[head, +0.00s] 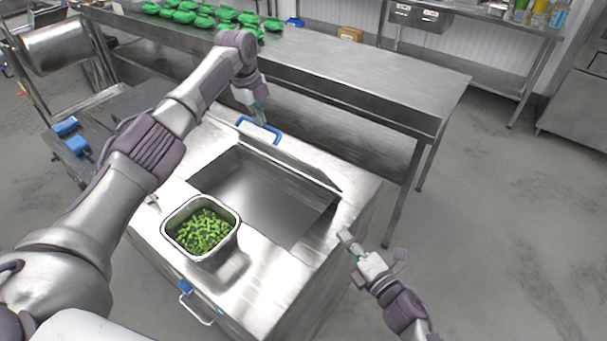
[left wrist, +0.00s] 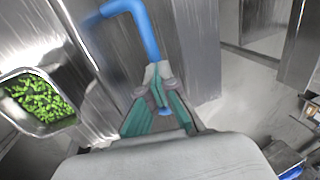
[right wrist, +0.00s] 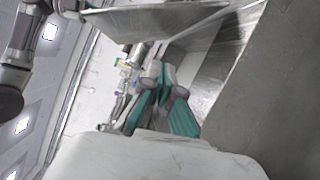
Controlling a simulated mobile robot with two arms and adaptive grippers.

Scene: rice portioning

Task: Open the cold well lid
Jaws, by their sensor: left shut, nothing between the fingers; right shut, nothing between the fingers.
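The cold well (head: 265,190) is open at the top of a steel counter, and its bare metal inside shows. Its steel lid (head: 290,159) stands raised along the well's far edge, seen almost edge-on. The lid's blue handle (head: 258,128) is on its upper part and shows large in the left wrist view (left wrist: 145,32). My left gripper (head: 261,115) is shut and empty, right beside the handle; whether it touches the handle I cannot tell. My right gripper (head: 348,242) is shut and empty, off the counter's right side.
A steel pan of green pieces (head: 168,232) stands on the counter's near left part. A long steel table (head: 340,75) with several green items is behind. Blue-handled fittings (head: 75,140) are at the left. Open floor (head: 480,220) lies to the right.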

